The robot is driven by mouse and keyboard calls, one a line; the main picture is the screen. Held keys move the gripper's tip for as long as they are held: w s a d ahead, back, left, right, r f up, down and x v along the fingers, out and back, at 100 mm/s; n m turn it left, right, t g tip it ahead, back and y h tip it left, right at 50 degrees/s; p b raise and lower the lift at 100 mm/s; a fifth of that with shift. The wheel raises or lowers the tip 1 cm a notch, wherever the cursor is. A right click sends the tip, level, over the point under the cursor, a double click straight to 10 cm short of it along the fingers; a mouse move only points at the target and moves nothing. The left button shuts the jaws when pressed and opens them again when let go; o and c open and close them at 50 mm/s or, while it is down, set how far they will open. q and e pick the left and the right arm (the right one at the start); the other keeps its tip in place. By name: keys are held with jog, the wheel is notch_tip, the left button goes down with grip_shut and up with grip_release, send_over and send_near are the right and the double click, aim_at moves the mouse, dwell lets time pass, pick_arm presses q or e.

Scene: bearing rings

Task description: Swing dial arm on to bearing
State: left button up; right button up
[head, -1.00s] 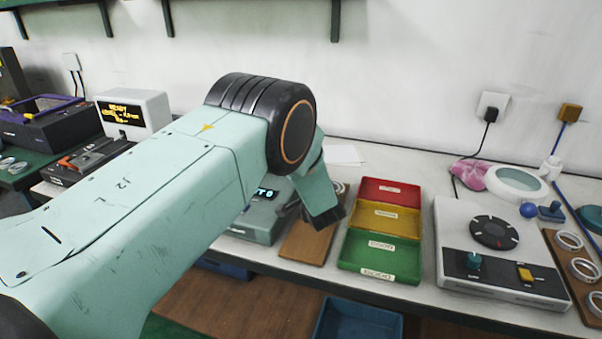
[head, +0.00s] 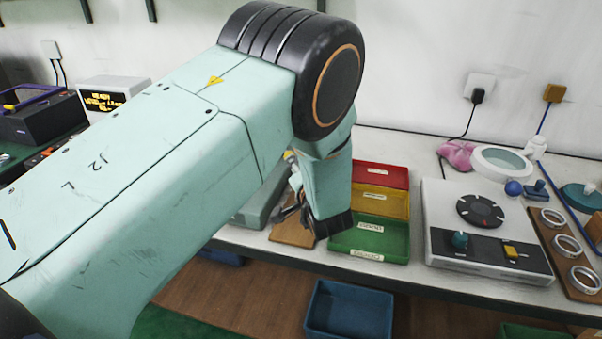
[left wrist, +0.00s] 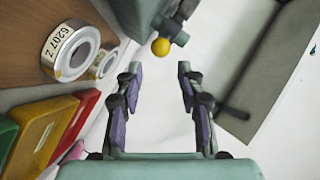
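My left gripper (left wrist: 160,68) is open in the left wrist view, its two fingers apart with nothing between them. A yellow ball knob (left wrist: 160,46) on a short dark stem shows just beyond the fingertips, roughly centred between them. The stem joins a grey-green gauge part (left wrist: 150,12) at the top. A bearing ring (left wrist: 70,52) marked "6207 Z" lies on a brown board at left, with another ring (left wrist: 105,63) beside it. In the head view my left gripper (head: 288,208) points down near the grey-green gauge box (head: 257,207), mostly hidden behind my arm. My right gripper is not seen.
Red (head: 385,175), yellow (head: 390,203) and green (head: 390,243) trays stand right beside my left gripper. A white machine (head: 440,215) with a dark dial is further right, next to a board of several rings (head: 567,246). A blue bin (head: 350,312) is below the table edge.

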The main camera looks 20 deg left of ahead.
pick_arm(q)
jog(key=shift+v, duration=1.3)
